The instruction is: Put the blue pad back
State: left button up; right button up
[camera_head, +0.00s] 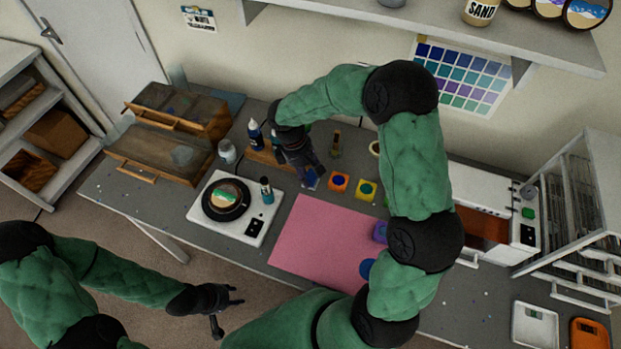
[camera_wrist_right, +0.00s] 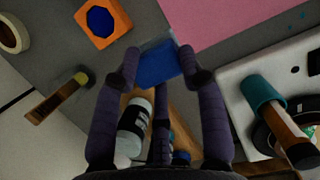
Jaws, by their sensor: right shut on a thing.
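The blue pad (camera_wrist_right: 157,66) is between the fingertips of my right gripper (camera_wrist_right: 159,62), which is shut on it. In the head view the pad (camera_head: 311,179) shows as a small blue patch below my right gripper (camera_head: 308,175), left of the orange block. From these views I cannot tell whether the pad touches the table. My left gripper (camera_head: 226,301) is open and empty, low in front of the table.
Orange (camera_head: 339,182) and yellow (camera_head: 366,190) blocks sit right of the pad. The pink mat (camera_head: 318,243) lies in front. A white device (camera_head: 226,224) with a round black dish stands left. Bottles (camera_head: 256,134) stand behind near a wooden rack (camera_head: 266,157).

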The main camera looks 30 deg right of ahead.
aim_at(310, 178)
jog(key=shift+w+d+f, duration=0.3)
jog(key=shift+d+f, duration=0.05)
jog(key=shift+f, duration=0.2)
jog(key=shift+w+d+f, duration=0.3)
jog(key=shift+f, duration=0.25)
jog(key=shift+f+b, duration=0.35)
jog(key=shift+f, duration=1.3)
jog(key=o, duration=1.2)
jog(key=shift+w, duration=0.1)
jog(key=shift+r, duration=0.1)
jog(key=p+v, duration=0.1)
jog(key=v, duration=1.1)
